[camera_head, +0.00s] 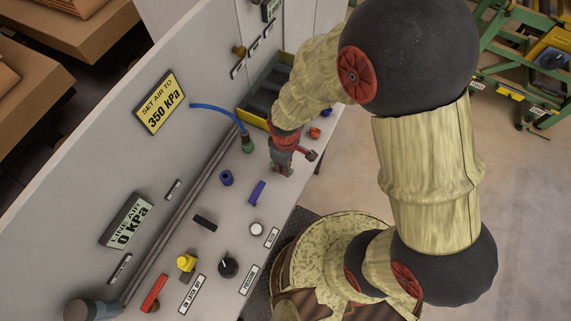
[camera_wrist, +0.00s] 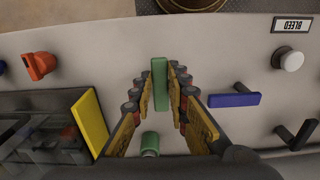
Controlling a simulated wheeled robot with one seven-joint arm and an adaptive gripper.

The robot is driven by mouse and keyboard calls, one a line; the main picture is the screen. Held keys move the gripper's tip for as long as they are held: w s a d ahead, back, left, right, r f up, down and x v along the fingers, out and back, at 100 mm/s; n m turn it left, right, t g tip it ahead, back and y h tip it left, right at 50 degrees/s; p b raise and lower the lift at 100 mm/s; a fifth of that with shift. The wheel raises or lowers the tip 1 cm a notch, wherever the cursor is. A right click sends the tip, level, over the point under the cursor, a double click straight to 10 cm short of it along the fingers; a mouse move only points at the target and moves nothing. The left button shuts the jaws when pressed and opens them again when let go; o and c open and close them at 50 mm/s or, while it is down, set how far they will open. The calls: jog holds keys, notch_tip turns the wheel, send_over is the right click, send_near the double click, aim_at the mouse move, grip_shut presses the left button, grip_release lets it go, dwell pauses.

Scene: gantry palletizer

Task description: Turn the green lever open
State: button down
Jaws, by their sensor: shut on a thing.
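The green lever (camera_wrist: 159,76) stands between the two fingers of my gripper (camera_wrist: 160,92) in the wrist view. It runs lengthwise between them, and the fingers are shut on its sides. In the head view my gripper (camera_head: 285,162) is down at the far right part of the sloping panel, and it mostly hides the lever there. I cannot tell the lever's exact angle from the head view.
A blue lever (camera_wrist: 234,100), a black lever (camera_wrist: 296,134) and a white button (camera_wrist: 289,61) are right of my gripper. A green hose fitting (camera_wrist: 150,143) is close by. An orange knob (camera_wrist: 39,65) and a yellow-edged bin (camera_wrist: 90,122) are left.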

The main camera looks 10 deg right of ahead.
jog(key=shift+w+r, duration=0.1)
jog(key=c, duration=1.8)
grip_release()
jog(key=shift+o, duration=0.4)
notch_tip(320, 180, up, 12)
